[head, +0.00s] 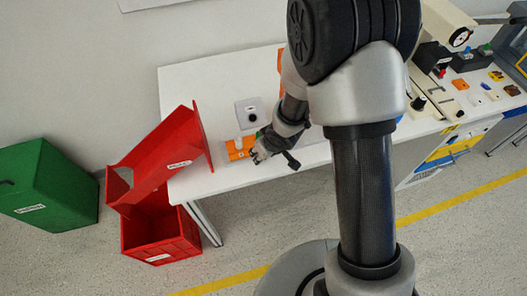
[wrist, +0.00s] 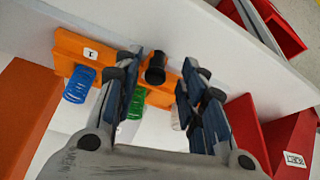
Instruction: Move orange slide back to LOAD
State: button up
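The orange slide (wrist: 70,45) shows in the wrist view as a long orange bar with a small white label at its left end. A dark round knob (wrist: 156,70) stands up from it. My gripper (wrist: 160,68) is open, one finger on each side of the knob, with visible gaps. The fingers hide parts of the bar. In the head view my gripper (head: 262,153) is low over the white table, beside the orange slide (head: 238,147). No LOAD marking can be read in either view.
Blue (wrist: 78,85) and green (wrist: 136,104) pieces hang along the bar. A white box with a dark round spot (head: 250,112) stands behind. A red chute (head: 155,155) and red bin (head: 160,235) are left of the table. Small parts lie at the table's right.

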jog(key=v, duration=0.7)
jog(key=shift+r, duration=0.2)
dwell(0.4)
jog(key=shift+d, duration=0.1)
jog(key=shift+s, duration=0.1)
dwell(0.3)
